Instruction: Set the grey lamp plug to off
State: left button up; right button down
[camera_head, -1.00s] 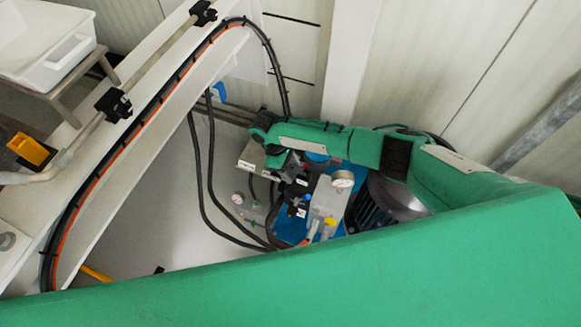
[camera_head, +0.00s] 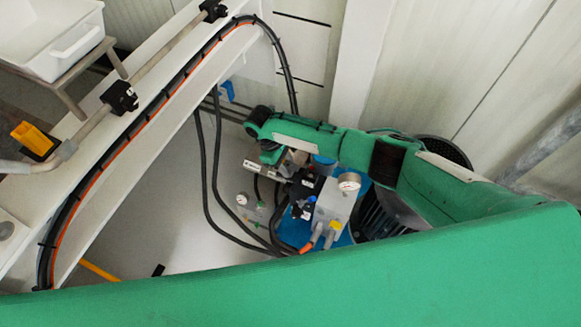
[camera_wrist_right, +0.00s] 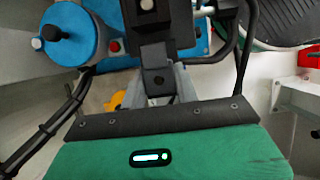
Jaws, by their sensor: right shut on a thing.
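My right gripper (camera_head: 285,172) reaches down from the green wrist to the pump's valve area in the head view. In the right wrist view its grey fingers (camera_wrist_right: 158,82) are closed around a small black block (camera_wrist_right: 156,78). The fingers hide part of the block, and I cannot tell whether it is the grey lamp plug. I cannot clearly pick out a grey lamp plug in either view. My left gripper is not in view.
A blue cylinder with a black knob (camera_wrist_right: 70,38) is near the fingers. A white beam (camera_head: 130,160) runs at left. My green arm covers the lower right.

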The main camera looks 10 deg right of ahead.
jog(key=shift+a, duration=0.1)
jog(key=c, duration=1)
grip_release()
jog(key=shift+w+a, duration=0.1)
jog(key=shift+c, duration=0.2)
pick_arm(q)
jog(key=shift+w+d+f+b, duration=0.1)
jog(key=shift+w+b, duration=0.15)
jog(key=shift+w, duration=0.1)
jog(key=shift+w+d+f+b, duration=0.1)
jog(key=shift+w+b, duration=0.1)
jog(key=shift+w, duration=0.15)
pick_arm(e)
jog(key=v, duration=1.4)
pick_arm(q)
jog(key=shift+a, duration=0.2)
pick_arm(e)
jog(key=shift+f, duration=0.1)
